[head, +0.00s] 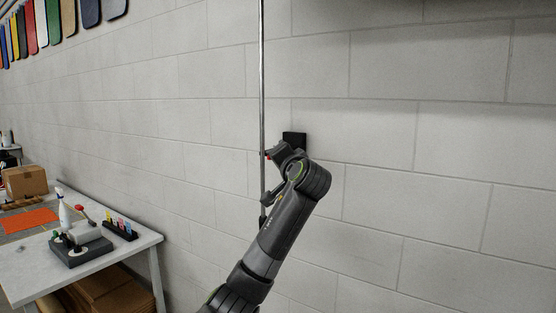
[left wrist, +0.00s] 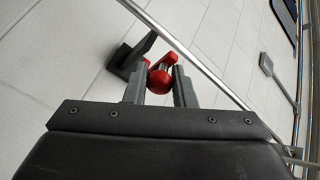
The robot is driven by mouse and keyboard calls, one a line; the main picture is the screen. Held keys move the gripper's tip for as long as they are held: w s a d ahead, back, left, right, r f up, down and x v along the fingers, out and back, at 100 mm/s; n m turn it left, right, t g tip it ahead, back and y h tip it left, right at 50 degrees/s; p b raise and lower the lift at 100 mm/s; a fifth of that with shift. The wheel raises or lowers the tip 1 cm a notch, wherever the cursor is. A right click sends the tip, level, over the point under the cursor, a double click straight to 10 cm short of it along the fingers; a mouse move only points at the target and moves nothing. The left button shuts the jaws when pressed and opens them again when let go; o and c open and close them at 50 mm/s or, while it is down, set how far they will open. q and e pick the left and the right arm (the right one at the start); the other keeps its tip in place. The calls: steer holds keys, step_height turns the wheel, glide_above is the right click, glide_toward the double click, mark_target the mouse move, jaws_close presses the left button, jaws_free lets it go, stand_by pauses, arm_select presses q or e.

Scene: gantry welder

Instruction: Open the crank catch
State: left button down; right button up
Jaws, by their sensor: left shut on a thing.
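The crank catch shows in the left wrist view as a red knob (left wrist: 160,78) beside a black bracket (left wrist: 130,55) on the white block wall. In the head view the black bracket (head: 294,139) sits on the wall, with a bit of red at its left, mostly hidden by my arm. My left gripper (left wrist: 160,80) is shut on the red knob, with one finger on each side of it. It also shows in the head view (head: 272,157), small and partly hidden by my wrist. My right gripper is in neither view.
A thin vertical metal rod (head: 262,80) runs close to the left of the catch and my gripper. A white table (head: 140,240) at lower left carries a dark device (head: 80,247), a spray bottle (head: 64,212) and a cardboard box (head: 25,181). The wall at right is bare.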

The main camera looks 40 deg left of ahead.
arm_select(q)
steer(key=shift+f, duration=0.15)
steer(key=c, duration=1.3)
jaws_free()
steer(key=shift+o, duration=0.2)
steer(key=b+v, duration=0.7)
steer(key=v, duration=1)
steer(key=shift+d, duration=0.25)
